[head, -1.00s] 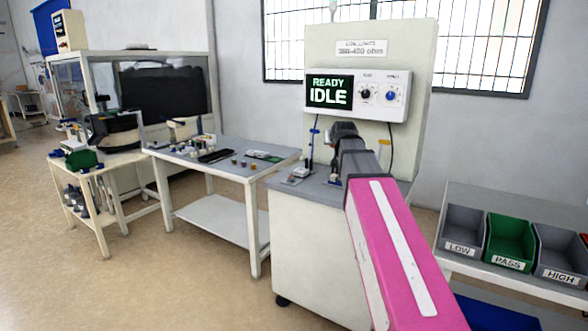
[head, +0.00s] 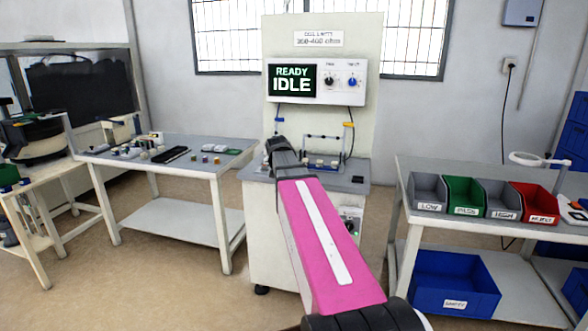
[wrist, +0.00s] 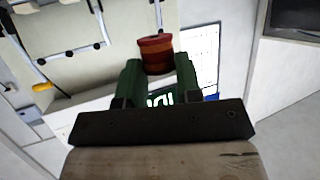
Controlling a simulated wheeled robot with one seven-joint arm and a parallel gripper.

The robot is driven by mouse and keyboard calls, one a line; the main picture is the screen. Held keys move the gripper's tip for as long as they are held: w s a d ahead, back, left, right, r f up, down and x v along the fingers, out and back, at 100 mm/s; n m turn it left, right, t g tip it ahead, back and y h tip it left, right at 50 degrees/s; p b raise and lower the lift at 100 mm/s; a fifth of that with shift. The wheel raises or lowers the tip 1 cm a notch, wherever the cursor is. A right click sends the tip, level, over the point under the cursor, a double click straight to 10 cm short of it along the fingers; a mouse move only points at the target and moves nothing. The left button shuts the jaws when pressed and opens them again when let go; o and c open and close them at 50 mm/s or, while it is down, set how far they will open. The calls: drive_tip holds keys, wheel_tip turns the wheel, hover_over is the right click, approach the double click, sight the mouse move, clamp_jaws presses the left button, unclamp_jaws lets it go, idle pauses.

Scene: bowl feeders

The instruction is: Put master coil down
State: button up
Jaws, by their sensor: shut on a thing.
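The master coil (wrist: 155,55), a red-brown spool with a darker lower band, sits between the green fingers of my gripper (wrist: 158,68) in the wrist view. My gripper is shut on it. In the head view my pink arm reaches to the left part of the tester's counter (head: 350,186). The coil and fingertips are hidden there behind my dark wrist. The tester's screen (head: 292,80) reads READY IDLE. A wire fixture with small pale blocks (head: 318,161) stands on the counter, right of my wrist.
A grey-topped table (head: 215,172) with small parts stands to the left. At right a bench carries bins LOW (head: 429,206), PASS (head: 464,209), HIGH (head: 502,214) and a red one (head: 540,218). A blue bin (head: 455,304) sits below. Floor is clear between table and tester.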

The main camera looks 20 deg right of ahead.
drive_tip(key=w+d+f, duration=0.2)
drive_tip(key=d, duration=0.1)
drive_tip(key=w+d+f, duration=0.2)
drive_tip(key=d, duration=0.1)
drive_tip(key=w+d+f, duration=0.2)
drive_tip(key=d, duration=0.1)
drive_tip(key=shift+w+d+f, duration=0.15)
drive_tip(key=shift+w+f, duration=0.05)
drive_tip(key=shift+f, duration=2.15)
drive_tip(key=shift+f, duration=0.15)
drive_tip(key=o, duration=0.9)
drive_tip(key=shift+o, duration=0.2)
